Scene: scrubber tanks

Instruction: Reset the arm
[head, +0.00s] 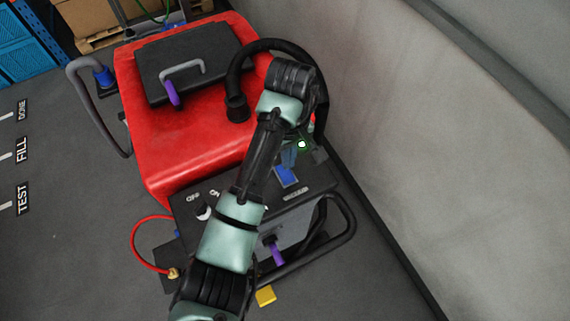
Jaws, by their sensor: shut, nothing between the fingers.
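My arm rises from the bottom of the head view, over the machine's control panel, and bends at a black joint near the red tank. Its far end folds back down behind the forearm. My gripper (290,157) shows only in part there, near a small green-lit spot, above the panel's right side. It is shut and holds nothing that I can see. Its fingertips are hard to make out. The red scrubber machine (205,130) stands below and beyond the arm, with a black lid (190,60) on its tank.
The black control panel (315,183) has a knob (203,211) and a blue patch (286,176). A thick black hose (236,85) arcs close to my arm. A grey wall (450,130) stands at the right. The floor is clear at the left, beside the TEST and FILL labels.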

